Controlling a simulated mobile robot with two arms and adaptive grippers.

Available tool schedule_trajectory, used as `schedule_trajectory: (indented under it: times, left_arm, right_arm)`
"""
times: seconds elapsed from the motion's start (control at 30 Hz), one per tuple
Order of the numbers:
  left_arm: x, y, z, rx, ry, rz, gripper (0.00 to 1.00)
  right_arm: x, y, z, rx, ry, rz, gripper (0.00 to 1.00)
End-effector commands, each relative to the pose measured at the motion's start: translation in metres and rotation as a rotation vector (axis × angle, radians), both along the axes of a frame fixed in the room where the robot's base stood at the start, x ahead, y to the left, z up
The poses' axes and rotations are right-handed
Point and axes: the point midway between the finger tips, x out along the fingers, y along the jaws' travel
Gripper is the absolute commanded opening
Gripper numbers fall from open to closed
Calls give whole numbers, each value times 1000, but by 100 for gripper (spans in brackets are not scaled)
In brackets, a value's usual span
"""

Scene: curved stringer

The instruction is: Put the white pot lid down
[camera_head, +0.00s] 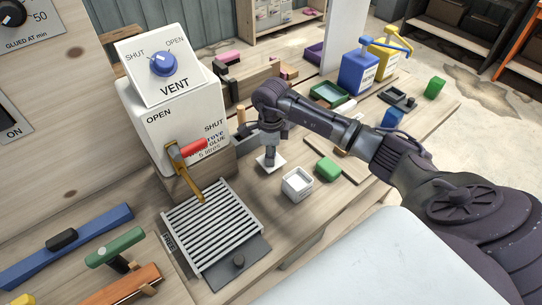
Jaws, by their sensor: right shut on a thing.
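My right gripper (270,155) points straight down at the middle of the workbench, its fingers closed on the white pot lid (263,163). The lid is a small flat white square under the fingertips. It is at or just above the bench top; I cannot tell whether it touches. The white pot (297,184), a small open square box with a pale inside, stands just right of and nearer than the lid. My left gripper does not show.
A white VENT box (175,120) with a red-handled brass tap (188,152) stands left of the gripper. A slatted grille (212,225) lies in front of it. A green block (327,169) sits right of the pot. Blue (358,74) and yellow dispensers stand farther back.

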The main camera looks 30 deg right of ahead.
Motion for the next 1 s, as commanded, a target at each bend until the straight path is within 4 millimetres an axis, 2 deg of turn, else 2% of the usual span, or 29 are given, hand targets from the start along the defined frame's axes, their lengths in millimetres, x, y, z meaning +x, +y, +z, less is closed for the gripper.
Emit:
schedule_trajectory:
  times: [0.13,0.5,0.53,0.67,1.0]
  left_arm:
    - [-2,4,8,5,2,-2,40]
    - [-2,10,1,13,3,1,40]
    - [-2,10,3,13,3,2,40]
    - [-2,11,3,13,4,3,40]
    - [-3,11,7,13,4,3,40]
  right_arm:
    - [0,0,-17,0,1,-1,7]
    - [0,0,-24,0,-1,0,7]
    - [0,0,-22,0,-1,0,30]
    - [0,0,-22,0,0,0,51]
    - [0,0,-18,1,-1,-1,51]
